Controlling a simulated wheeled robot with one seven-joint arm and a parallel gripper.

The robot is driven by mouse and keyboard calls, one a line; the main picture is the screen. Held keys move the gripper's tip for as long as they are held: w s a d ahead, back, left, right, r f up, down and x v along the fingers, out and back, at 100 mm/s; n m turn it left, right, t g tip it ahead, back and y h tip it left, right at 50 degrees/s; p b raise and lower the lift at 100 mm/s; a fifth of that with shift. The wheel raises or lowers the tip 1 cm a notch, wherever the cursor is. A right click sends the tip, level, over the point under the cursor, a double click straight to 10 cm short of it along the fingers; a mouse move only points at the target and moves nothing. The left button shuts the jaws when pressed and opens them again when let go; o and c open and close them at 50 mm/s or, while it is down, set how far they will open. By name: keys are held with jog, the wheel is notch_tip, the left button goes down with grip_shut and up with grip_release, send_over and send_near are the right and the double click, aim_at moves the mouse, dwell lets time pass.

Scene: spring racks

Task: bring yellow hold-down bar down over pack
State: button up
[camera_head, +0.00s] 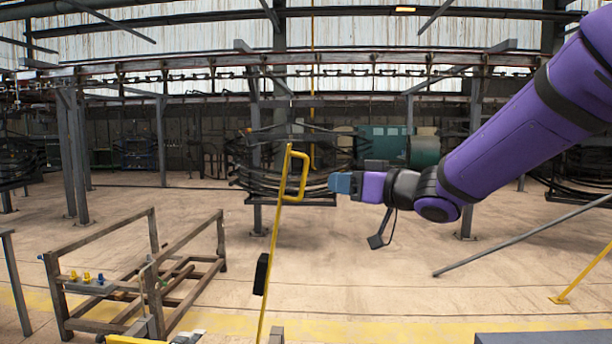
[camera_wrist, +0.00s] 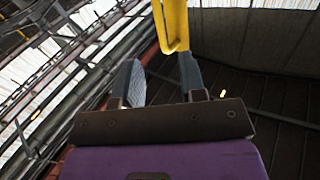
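The yellow hold-down bar (camera_head: 271,255) stands nearly upright, with a looped handle (camera_head: 304,177) near its top. A dark block is fixed partway down it. My gripper (camera_head: 334,183) is just right of the handle, with its fingers pointing left at it. In the wrist view, the fingers (camera_wrist: 160,70) are spread apart and the yellow handle (camera_wrist: 172,25) shows near their tips, closer to the right finger. Nothing is gripped. Dark curved strips like stacked springs (camera_head: 265,170) show behind the bar; I cannot tell if they are the task's pack.
A low rusty frame (camera_head: 187,238) stands on the floor at left, with small yellow and blue knobs on a panel (camera_head: 88,281). A slanted grey bar (camera_head: 520,238) and yellow post (camera_head: 583,274) are at right. Open floor lies between.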

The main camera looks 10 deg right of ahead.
aim_at(304, 177)
jog(key=x, duration=1)
jog(key=shift+a, duration=0.1)
jog(key=shift+c, duration=0.2)
grip_shut()
